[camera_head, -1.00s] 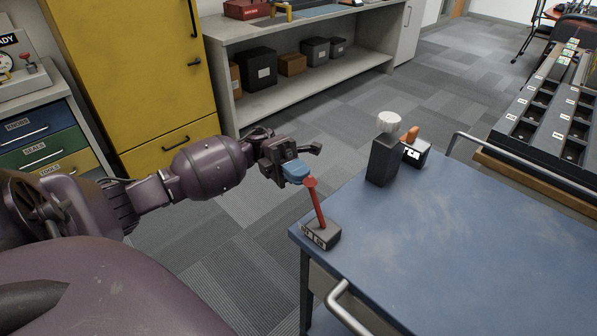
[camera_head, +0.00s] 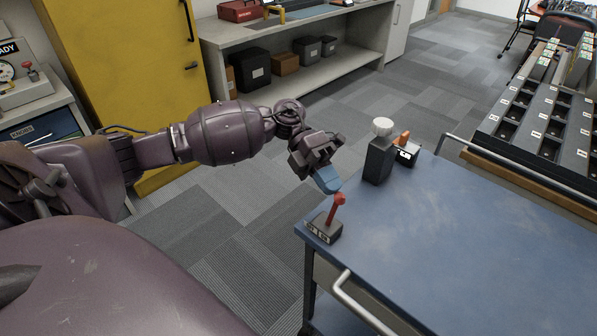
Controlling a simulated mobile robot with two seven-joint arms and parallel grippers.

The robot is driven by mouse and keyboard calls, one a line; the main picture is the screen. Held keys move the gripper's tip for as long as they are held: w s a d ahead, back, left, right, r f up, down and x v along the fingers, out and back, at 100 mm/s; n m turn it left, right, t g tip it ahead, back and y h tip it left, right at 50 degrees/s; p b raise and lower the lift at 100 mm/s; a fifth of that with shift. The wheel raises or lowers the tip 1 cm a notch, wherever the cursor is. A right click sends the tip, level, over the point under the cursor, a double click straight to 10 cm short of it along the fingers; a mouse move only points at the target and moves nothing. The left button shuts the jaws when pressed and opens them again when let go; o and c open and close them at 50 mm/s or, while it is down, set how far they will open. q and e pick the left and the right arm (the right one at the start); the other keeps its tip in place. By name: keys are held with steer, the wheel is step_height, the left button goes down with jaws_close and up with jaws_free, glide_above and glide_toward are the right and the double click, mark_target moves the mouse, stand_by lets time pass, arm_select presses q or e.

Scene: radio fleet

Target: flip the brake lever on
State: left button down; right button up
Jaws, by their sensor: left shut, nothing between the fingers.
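The brake lever is a red stick with a round knob (camera_head: 335,207) on a small dark base (camera_head: 324,230). The base sits at the near left corner of the blue cart top. The stick leans to the right and away. Pale labels on the base's front are too small to read. My left gripper (camera_head: 327,180) has blue fingertips, is shut and empty, and sits just above and left of the knob. I cannot tell if it touches the knob. My right gripper is not in view.
Metal handles edge the cart. A slotted rack (camera_head: 540,115) stands at the right.

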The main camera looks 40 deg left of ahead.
mark_target(342, 193)
arm_select(q)
steer(key=shift+s+d+y+p, duration=0.1)
steer(key=shift+d+y+p, duration=0.35)
steer(key=shift+d+y, duration=0.6)
steer(key=shift+d+f+h, duration=0.1)
steer(key=shift+d+h, duration=0.15)
steer(key=shift+d, duration=0.2)
steer(key=shift+s+d+f, duration=0.1)
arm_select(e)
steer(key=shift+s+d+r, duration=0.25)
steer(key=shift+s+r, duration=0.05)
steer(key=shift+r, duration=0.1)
